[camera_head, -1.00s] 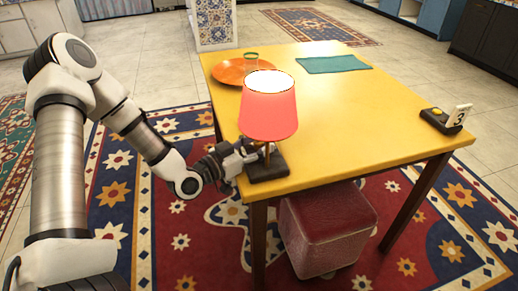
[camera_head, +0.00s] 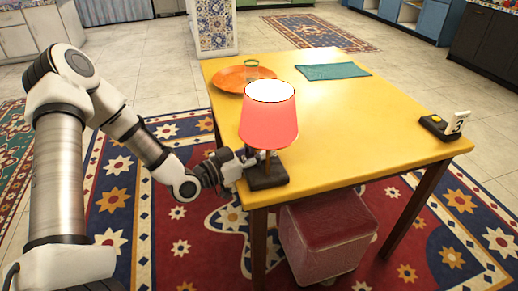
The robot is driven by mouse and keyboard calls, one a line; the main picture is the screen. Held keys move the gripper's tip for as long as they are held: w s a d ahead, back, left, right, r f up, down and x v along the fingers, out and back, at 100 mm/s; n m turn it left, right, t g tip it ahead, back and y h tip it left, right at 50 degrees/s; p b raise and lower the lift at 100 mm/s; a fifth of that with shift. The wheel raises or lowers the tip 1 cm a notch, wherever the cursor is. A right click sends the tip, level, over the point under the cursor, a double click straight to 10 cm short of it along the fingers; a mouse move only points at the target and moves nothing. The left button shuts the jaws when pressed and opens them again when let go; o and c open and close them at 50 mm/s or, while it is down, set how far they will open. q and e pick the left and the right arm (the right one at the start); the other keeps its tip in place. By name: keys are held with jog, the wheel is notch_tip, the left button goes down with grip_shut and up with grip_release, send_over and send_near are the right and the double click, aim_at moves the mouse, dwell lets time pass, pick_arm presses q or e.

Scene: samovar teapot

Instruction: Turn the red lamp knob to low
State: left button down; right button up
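The red lamp (camera_head: 268,120) stands upright at the near left corner of the yellow table. Its top opening glows white. Its dark square base (camera_head: 267,177) rests on the tabletop. My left gripper (camera_head: 246,157) comes in from the left at the lamp, low under the shade and beside the stem and base. The fingers are small and partly hidden there, so I cannot tell whether they are open or shut, or touching the lamp. I cannot make out the knob. My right gripper is not in view.
The yellow table (camera_head: 345,130) is mostly clear. Behind the lamp are an orange plate (camera_head: 232,79), a small glass (camera_head: 251,68) and a teal cloth (camera_head: 333,71). A red stool (camera_head: 327,235) stands under the table.

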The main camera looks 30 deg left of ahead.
pick_arm(q)
jog(key=m+g+h+p, duration=0.2)
jog(key=m+g+h, duration=0.1)
jog(key=h, duration=0.2)
jog(key=shift+r+m+p, duration=0.1)
jog(key=shift+m+p, duration=0.2)
jog(key=shift+m, duration=0.1)
jog(key=m+g+h+p, duration=0.1)
jog(key=m+g+h, duration=0.2)
jog(key=g, duration=0.1)
jog(key=shift+m+g+h, duration=0.3)
jog(key=shift+m+h, duration=0.1)
jog(key=m+g, duration=0.1)
jog(key=m+g+h, duration=0.1)
jog(key=g, duration=0.1)
jog(key=shift+f+h, duration=0.2)
jog(key=shift+h, duration=0.1)
jog(key=shift+m+g+h, duration=0.4)
jog(key=shift+m+g, duration=1)
jog(key=shift+g, duration=0.7)
jog(key=shift+r+g, duration=0.1)
jog(key=shift+g, duration=0.2)
jog(key=c, duration=0.9)
grip_release()
